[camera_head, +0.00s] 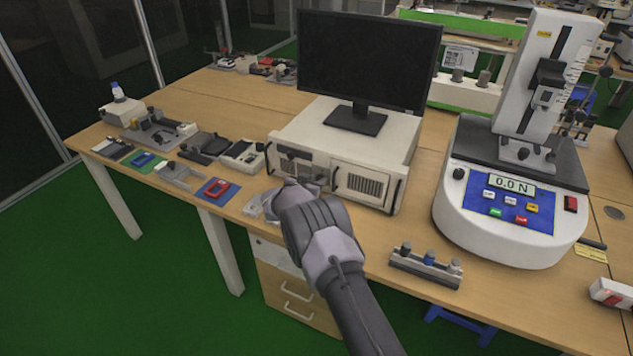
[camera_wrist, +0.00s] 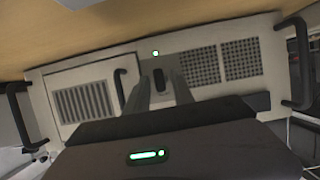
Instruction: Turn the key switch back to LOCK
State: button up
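The white industrial computer case (camera_head: 355,145) stands on the table with its front panel facing me. In the wrist view, a small dark upright key or knob (camera_wrist: 160,79) sits on the panel (camera_wrist: 205,38), beside a small bright button (camera_wrist: 155,53). My gripper (camera_wrist: 159,86) is open, with one grey finger on each side of the dark key. A gap shows between the fingers; I cannot tell whether either touches the key. The LOCK marking cannot be read. In the head view my gripper (camera_head: 288,188) is at the case front and hides the key.
A black monitor (camera_head: 365,60) stands on the case. Handles (camera_wrist: 18,115) and a vent grille (camera_wrist: 85,103) flank the key area.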

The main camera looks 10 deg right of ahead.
jog(key=shift+s, duration=0.1)
jog(key=p+v, duration=0.6)
jog(key=v, duration=1.1)
jog(key=shift+a, duration=0.15)
notch_tip(320, 180, up, 11)
jog(key=w+a+y, duration=0.1)
jog(key=w+y, duration=0.1)
jog(key=y, duration=0.1)
jog(key=s+r+n+y, duration=0.1)
jog(key=s+r+y, duration=0.3)
jog(key=s+r, duration=0.4)
jog(key=s+r+n+y, duration=0.1)
jog(key=s+r+y, duration=0.3)
jog(key=r, duration=0.6)
jog(key=s+d+f+g, duration=0.1)
jog(key=s+d+g, duration=0.1)
jog(key=s, duration=1.3)
jog(key=s+d+f+g+h+b, duration=0.1)
jog(key=s+d+f+g, duration=0.1)
jog(key=s, duration=1.4)
jog(key=shift+s+d+f+n+g, duration=0.2)
jog(key=shift+d+f+n+g, duration=0.3)
jog(key=shift+d, duration=0.7)
